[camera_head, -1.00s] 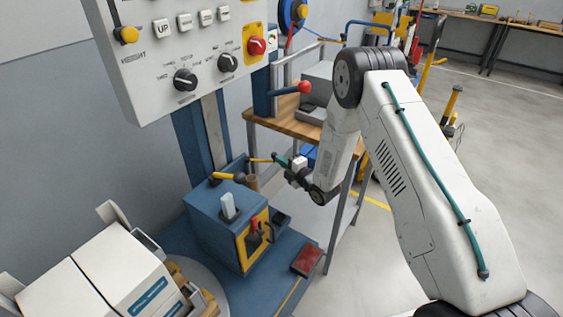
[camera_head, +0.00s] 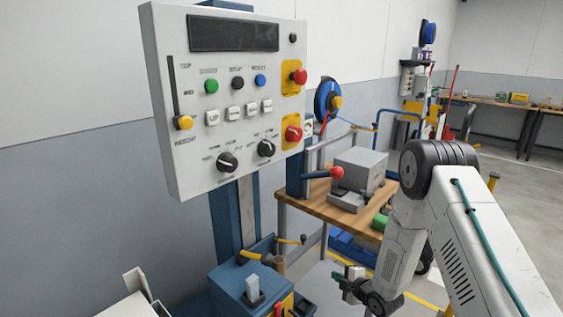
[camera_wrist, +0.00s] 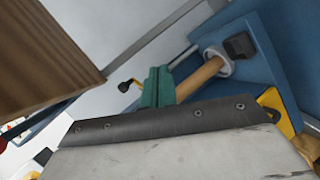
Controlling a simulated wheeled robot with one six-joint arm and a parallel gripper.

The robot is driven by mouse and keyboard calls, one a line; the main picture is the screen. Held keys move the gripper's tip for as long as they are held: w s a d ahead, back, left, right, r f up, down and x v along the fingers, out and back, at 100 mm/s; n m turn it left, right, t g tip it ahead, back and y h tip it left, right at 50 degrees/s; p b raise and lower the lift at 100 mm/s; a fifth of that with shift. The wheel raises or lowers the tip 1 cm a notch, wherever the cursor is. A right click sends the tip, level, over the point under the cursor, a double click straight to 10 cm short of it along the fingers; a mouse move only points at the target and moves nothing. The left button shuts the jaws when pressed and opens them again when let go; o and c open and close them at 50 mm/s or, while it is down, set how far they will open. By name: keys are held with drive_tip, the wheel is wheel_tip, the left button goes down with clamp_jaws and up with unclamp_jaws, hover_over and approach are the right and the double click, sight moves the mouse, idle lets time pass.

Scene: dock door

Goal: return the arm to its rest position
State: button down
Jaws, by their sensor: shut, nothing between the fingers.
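My gripper (camera_head: 337,277) is low in the head view, at the end of my white arm, which rises from the bottom right, bends at the elbow and comes down. Its small green fingers are closed with nothing visible between them. In the wrist view the green fingers (camera_wrist: 157,87) show near the middle, in front of a tan cylinder (camera_wrist: 200,78) beside a blue surface. Touching or apart cannot be told there. In the head view the gripper is right of the blue box (camera_head: 235,285) on the stand, with floor visible around it.
A grey control panel (camera_head: 180,100) with buttons and knobs stands at left. A red-knobbed lever (camera_head: 337,172) juts out by a wooden bench (camera_head: 310,198) carrying a grey machine (camera_head: 362,168). A yellow-handled lever (camera_head: 250,257) sits above the blue box. Open floor (camera_head: 525,190) lies at right.

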drive_tip(key=s+d+r+m+g+h, duration=0.1)
drive_tip(key=s+d+m+g+h, duration=0.4)
drive_tip(key=d+m, duration=0.1)
drive_tip(key=s+d+r+m+g+h, duration=0.2)
drive_tip(key=s+d+r+m+g, duration=0.15)
drive_tip(key=s+r+m, duration=0.6)
drive_tip(key=s+a+r+m+g, duration=0.1)
drive_tip(key=s+a+r+m, duration=0.1)
drive_tip(key=s+r, duration=1.2)
drive_tip(key=s+a+r+m, duration=0.2)
drive_tip(key=s+r, duration=1.3)
drive_tip(key=r, duration=0.1)
drive_tip(key=shift+s+r+g+y, duration=0.3)
drive_tip(key=shift+r+g+y, duration=0.05)
drive_tip(key=shift+y, duration=0.05)
